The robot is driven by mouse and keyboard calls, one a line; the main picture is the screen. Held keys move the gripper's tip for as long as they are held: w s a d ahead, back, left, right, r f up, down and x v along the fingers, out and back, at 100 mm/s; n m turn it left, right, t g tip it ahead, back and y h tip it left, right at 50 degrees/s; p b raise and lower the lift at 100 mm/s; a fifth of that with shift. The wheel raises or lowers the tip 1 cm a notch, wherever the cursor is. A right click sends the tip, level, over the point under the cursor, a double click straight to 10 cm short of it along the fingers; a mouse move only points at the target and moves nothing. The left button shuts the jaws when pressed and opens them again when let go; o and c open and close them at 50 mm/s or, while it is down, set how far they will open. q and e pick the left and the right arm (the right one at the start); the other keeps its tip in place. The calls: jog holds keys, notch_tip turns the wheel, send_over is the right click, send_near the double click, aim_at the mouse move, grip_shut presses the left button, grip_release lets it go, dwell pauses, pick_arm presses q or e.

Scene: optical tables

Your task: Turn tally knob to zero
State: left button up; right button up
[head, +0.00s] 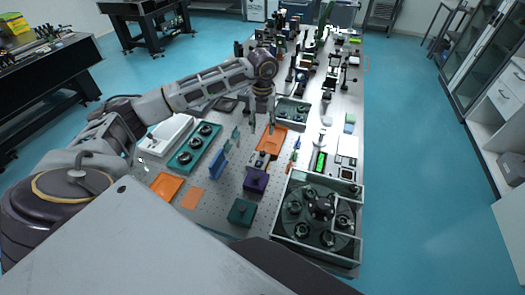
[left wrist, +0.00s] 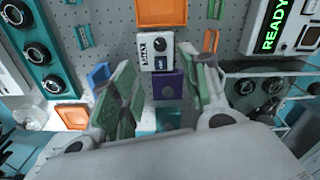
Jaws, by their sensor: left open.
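The tally counter (head: 259,160) is a small white box on the pegboard table. In the left wrist view the tally counter (left wrist: 155,46) shows a small dark display with digits too small to read surely, and a round black tally knob (left wrist: 157,65) below it. My left gripper (head: 261,123) is open and empty, pointing down above the table beyond the counter in the head view. In the left wrist view its two green-padded fingers stand apart on either side of the counter; I see no contact. My right gripper is not in view.
An orange tray (head: 271,139) lies just beyond the counter, and a purple block (head: 256,180) stands on its near side. A blue upright piece (head: 218,164) is to the left.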

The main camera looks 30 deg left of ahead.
aim_at(263, 152)
pick_arm(q)
jog(key=shift+f, duration=0.1)
notch_tip(263, 152, down, 12)
jog(key=shift+r+p, duration=0.1)
jog(key=shift+p, duration=1)
jog(key=shift+f, duration=0.95)
grip_shut()
